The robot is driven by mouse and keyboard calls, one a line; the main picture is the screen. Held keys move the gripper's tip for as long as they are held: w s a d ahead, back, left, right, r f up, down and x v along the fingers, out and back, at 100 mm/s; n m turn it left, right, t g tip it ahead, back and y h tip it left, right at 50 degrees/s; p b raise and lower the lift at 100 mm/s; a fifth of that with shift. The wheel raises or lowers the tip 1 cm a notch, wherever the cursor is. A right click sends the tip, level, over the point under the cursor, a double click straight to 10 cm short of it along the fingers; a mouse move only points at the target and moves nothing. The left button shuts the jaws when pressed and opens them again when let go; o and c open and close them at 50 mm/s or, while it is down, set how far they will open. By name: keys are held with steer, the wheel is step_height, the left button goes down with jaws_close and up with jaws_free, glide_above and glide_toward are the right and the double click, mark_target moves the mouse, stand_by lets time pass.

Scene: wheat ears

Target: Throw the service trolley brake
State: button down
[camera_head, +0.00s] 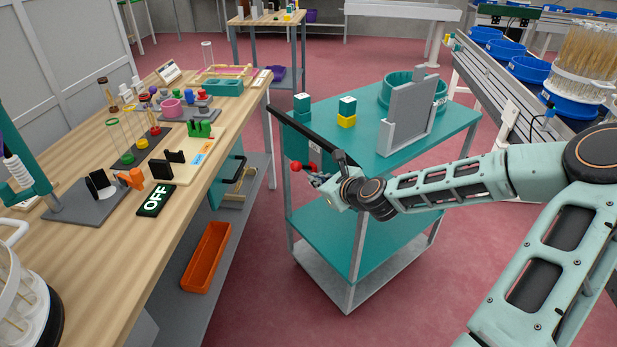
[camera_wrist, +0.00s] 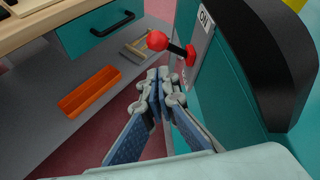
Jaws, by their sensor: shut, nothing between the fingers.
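The service trolley (camera_head: 375,185) is teal with grey posts and a black push handle (camera_head: 312,133). The handle also fills the upper right of the wrist view (camera_wrist: 275,65). The brake lever has a red ball knob (camera_head: 296,166) on a short dark rod, with a red pivot on the trolley's teal end panel. In the wrist view the knob (camera_wrist: 157,40) points left from the pivot (camera_wrist: 191,53); an "ON" label (camera_wrist: 205,18) sits above the pivot. My gripper (camera_head: 322,180) is shut and empty. Its fingertips (camera_wrist: 158,80) are just below the knob, apart from it in the picture.
A wooden workbench (camera_head: 180,215) with many small items and an "OFF" sign (camera_head: 154,200) stands left. An orange bin (camera_head: 206,257) lies on its lower shelf. Cubes (camera_head: 346,112) and a grey upright plate (camera_head: 408,115) stand on the trolley top. A narrow floor gap separates bench and trolley.

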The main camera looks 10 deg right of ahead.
steer(key=shift+v, duration=1.5)
